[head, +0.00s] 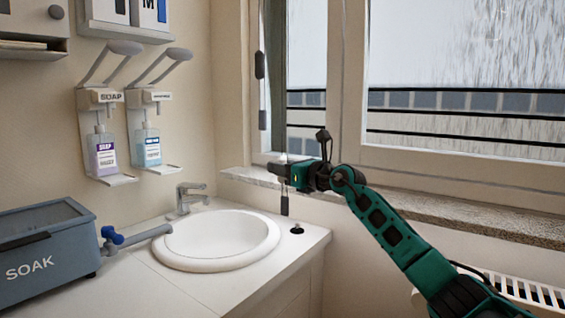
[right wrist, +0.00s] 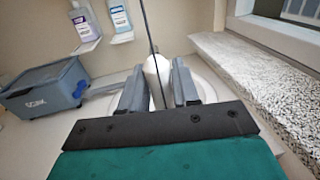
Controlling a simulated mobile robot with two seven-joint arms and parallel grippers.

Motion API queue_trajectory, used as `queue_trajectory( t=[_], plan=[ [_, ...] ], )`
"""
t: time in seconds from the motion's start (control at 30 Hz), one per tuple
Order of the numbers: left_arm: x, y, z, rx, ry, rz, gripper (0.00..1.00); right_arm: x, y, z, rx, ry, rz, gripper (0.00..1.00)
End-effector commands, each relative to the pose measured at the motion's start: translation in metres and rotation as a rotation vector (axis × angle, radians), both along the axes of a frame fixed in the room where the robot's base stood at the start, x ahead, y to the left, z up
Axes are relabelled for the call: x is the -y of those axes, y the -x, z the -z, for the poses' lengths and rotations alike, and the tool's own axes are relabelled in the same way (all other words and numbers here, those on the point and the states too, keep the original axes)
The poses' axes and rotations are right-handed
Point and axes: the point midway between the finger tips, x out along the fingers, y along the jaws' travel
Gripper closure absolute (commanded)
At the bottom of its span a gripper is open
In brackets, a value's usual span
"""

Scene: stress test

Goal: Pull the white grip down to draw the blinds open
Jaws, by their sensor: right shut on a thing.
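The white grip (right wrist: 157,70) hangs on a thin dark cord (right wrist: 149,28) and sits between the two grey fingers of my right gripper in the right wrist view. My right gripper (head: 281,170) is shut on it, in front of the window sill near the sink. In the head view I cannot make out the white grip at the fingers. A dark, narrow piece (head: 284,200) hangs just below the gripper. Another dark, long grip (head: 260,65) hangs higher up by the window frame. My left gripper is not in view.
The stone window sill (head: 450,213) runs close behind my right arm, with a radiator (head: 535,294) below. The white sink (head: 217,241) and tap (head: 188,197) are to the left. Soap dispensers (head: 104,150) hang on the wall above a grey SOAK box (head: 45,258).

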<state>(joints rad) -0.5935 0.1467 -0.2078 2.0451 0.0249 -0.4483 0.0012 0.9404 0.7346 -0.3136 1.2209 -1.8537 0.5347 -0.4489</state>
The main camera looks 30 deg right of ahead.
Motion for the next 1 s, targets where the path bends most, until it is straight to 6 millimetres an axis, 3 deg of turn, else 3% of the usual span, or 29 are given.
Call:
queue_trajectory(
  t=[0.13, 0.17, 0.33, 0.67, 0.87, 1.0],
  plan=[
    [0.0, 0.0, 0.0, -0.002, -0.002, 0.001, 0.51, 0.0, 0.0, -0.002, 0.003, 0.003, 0.002, 1.0],
    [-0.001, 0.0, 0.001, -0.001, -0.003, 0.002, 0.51, 0.0, 0.0, -0.002, 0.003, 0.003, 0.002, 0.67],
    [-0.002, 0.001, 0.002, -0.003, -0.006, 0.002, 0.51, 0.0, 0.0, -0.002, 0.003, 0.002, 0.001, 0.51],
    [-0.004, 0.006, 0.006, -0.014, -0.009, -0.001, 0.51, 0.002, 0.003, -0.001, 0.001, 0.002, 0.002, 0.51],
    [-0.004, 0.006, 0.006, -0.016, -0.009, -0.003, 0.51, 0.007, 0.024, -0.001, 0.001, 0.005, 0.003, 0.51],
    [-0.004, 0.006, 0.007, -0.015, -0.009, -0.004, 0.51, 0.013, 0.05, 0.0, 0.001, 0.007, 0.002, 0.51]
  ],
)
